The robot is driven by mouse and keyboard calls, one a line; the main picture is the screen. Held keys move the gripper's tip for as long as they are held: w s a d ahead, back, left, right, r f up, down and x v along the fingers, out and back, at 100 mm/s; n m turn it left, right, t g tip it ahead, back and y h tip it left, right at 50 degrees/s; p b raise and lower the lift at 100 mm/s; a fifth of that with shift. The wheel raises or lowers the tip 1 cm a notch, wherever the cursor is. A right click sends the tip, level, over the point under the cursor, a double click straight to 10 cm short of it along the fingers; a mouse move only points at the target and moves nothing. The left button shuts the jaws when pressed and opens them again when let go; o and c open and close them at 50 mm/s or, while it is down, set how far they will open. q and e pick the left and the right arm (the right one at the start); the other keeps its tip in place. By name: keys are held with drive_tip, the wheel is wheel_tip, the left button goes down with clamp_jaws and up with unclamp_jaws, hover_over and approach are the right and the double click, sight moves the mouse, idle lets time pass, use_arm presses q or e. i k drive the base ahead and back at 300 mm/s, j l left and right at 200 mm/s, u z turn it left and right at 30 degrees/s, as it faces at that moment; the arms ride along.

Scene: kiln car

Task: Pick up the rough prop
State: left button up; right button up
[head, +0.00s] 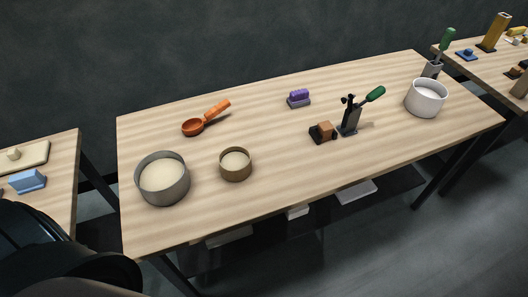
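I cannot tell for sure which thing is the rough prop. A small brown block (322,130) sits on a black base near the middle right of the main table (270,190). A tall ochre post (495,32) stands upright on a dark base on the far right table. Neither gripper shows in the head view, and nothing is seen held.
The main table also bears a grey pot (163,200), a tan bowl (235,175), an orange scoop (193,127), a purple brush (299,96), a black holder (350,120) with a green-handled tool and a white pot (426,97). Its front middle is clear.

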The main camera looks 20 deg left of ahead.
sight(325, 130)
drive_tip(key=i+l+u, duration=0.3)
drive_tip(key=l+u, duration=0.15)
drive_tip(key=i+l+u, duration=0.2)
drive_tip(key=l, duration=0.2)
drive_tip(key=l+u, duration=0.25)
drive_tip(key=k+l, duration=0.05)
